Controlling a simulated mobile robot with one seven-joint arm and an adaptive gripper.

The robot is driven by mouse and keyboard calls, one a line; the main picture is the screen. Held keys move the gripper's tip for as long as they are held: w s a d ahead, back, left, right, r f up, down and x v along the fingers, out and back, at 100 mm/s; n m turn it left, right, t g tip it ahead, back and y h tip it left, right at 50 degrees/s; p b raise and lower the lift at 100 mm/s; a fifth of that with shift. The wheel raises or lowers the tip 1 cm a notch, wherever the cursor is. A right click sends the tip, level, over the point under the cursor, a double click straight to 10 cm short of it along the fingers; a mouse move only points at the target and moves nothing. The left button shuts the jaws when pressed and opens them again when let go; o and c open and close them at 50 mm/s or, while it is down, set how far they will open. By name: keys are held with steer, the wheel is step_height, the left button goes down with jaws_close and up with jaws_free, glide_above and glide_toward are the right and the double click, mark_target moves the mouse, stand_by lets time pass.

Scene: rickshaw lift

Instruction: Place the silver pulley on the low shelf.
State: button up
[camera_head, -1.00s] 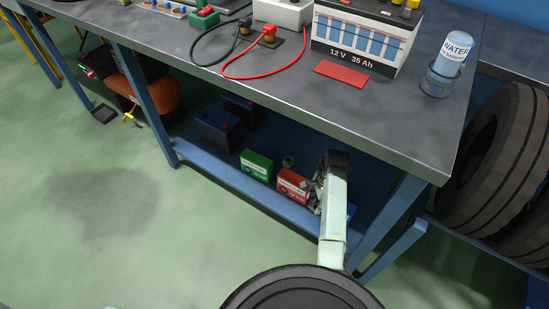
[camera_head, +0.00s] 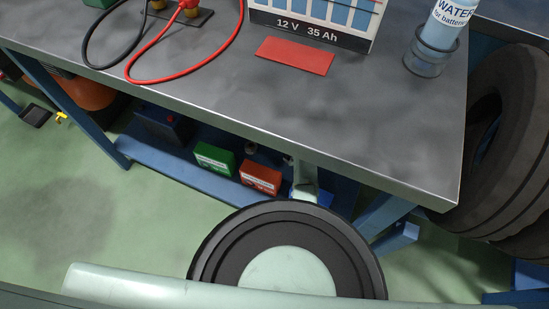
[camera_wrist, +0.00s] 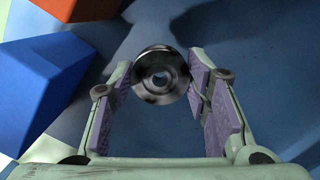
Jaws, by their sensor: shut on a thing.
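The silver pulley (camera_wrist: 160,76), a shiny round wheel with a centre hole, is between the purple-padded fingers of my gripper (camera_wrist: 160,92) in the wrist view. My gripper is shut on it. The low shelf (camera_wrist: 235,60) is the blue surface below and beyond the pulley; whether the pulley touches it I cannot tell.
A blue box (camera_wrist: 38,85) and a red box (camera_wrist: 40,28) lie left of my gripper. A green box (camera_head: 214,158) and a dark battery (camera_head: 163,124) are further left on the shelf. The bench top (camera_head: 330,115) overhangs; a blue leg (camera_head: 380,215) and tyres (camera_head: 505,150) are right.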

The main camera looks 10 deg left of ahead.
mark_target(288, 168)
step_height(288, 168, down, 8)
steer(key=shift+f+b, duration=0.25)
steer(key=shift+b, duration=0.55)
steer(key=shift+f, duration=0.2)
steer(key=o, duration=1.3)
steer(key=shift+r, duration=0.1)
steer(key=r, duration=0.4)
steer(key=d+r+p, duration=0.1)
steer(key=r, duration=0.3)
steer(key=r+p, duration=0.1)
steer(key=r, duration=0.3)
steer(key=shift+w+d, duration=0.2)
